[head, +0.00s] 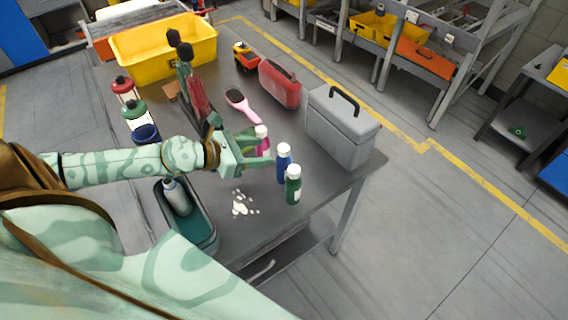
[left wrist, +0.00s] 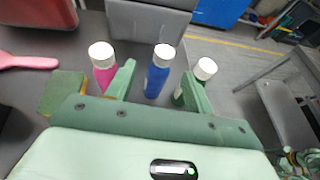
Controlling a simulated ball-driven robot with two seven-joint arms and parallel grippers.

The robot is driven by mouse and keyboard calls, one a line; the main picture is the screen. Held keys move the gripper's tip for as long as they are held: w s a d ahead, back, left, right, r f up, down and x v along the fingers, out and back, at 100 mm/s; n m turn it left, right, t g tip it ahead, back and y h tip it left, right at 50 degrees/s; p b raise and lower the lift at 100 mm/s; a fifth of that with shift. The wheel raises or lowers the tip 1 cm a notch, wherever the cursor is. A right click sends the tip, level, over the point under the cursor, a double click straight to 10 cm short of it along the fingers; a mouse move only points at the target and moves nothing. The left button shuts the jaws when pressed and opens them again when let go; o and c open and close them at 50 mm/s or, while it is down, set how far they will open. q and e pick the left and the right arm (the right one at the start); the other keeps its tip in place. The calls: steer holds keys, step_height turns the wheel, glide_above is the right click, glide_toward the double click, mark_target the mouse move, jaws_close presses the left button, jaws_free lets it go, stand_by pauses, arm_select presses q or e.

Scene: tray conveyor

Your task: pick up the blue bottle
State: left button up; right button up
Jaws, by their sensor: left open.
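The blue bottle (head: 283,165) with a white cap stands upright on the grey table (head: 262,205), near its right end. In the left wrist view the blue bottle (left wrist: 158,74) stands ahead, between my two fingers. My left gripper (head: 262,152) is open and empty, with its fingers pointing toward the bottle. It also shows in the left wrist view (left wrist: 158,88). A pink bottle (left wrist: 104,70) is beside the left finger there, and a green bottle (head: 293,186) is beside the right one, partly hidden by it. My right gripper is not in view.
A grey toolbox (head: 341,128) stands behind the bottles. A teal tray (head: 205,235) holds a grey bottle (head: 177,196). White bits (head: 243,204) lie at the front. A pink brush (head: 241,105), a red case (head: 279,84) and a yellow bin (head: 165,52) are farther back.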

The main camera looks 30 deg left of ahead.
mark_target(283, 159)
arm_select(q)
steer(key=p+x, duration=0.1)
steer(key=x, duration=0.8)
steer(key=shift+w+d+f+p, duration=0.1)
steer(key=shift+d+f+p, duration=0.15)
steer(key=shift+d+p, duration=0.1)
jaws_close()
steer(key=shift+r, duration=0.1)
